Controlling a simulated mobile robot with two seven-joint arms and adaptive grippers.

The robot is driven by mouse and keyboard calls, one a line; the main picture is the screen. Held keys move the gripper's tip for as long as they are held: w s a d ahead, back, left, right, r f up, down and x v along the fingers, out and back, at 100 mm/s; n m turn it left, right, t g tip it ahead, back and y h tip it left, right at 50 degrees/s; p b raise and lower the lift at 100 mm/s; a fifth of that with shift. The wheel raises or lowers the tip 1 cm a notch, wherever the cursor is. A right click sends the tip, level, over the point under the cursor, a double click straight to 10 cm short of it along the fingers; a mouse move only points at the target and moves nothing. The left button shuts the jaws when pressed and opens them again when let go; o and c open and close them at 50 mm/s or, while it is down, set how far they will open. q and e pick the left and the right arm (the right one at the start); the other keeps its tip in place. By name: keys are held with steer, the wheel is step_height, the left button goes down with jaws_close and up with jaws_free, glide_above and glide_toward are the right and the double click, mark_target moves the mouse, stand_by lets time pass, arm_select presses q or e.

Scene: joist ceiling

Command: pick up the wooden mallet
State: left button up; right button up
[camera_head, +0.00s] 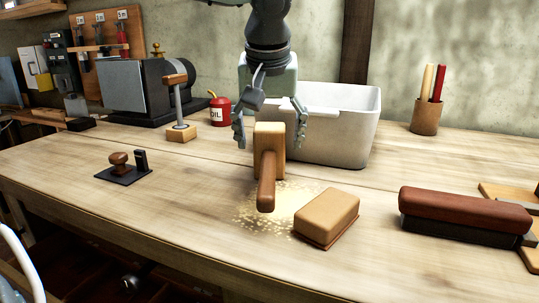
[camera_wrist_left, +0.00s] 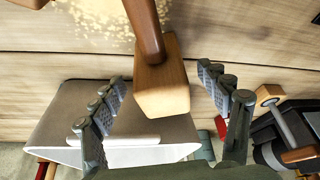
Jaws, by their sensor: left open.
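The wooden mallet (camera_head: 268,145) lies on the workbench, its pale block head towards the white bin and its darker handle pointing to the front edge. My left gripper (camera_head: 270,128) is open above and just behind the mallet head, with its fingers pointing down on either side of it. In the left wrist view the mallet head (camera_wrist_left: 162,92) sits between the spread fingertips of my left gripper (camera_wrist_left: 165,80), with a gap on each side. The handle runs up out of that picture. I cannot tell how high the fingertips are above the head. My right gripper is not in view.
The white bin (camera_head: 345,120) stands close behind the gripper. A tan block (camera_head: 328,215) lies right of the handle, near sawdust (camera_head: 250,213). A red oil can (camera_head: 219,110) and a small upright tool (camera_head: 180,110) stand left. A long brush (camera_head: 463,212) lies right.

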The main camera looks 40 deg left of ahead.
arm_select(q)
steer(key=shift+c, duration=0.7)
steer(key=c, duration=1.4)
steer(key=shift+w, duration=0.1)
steer(key=shift+c, duration=0.3)
steer(key=shift+r, duration=0.15)
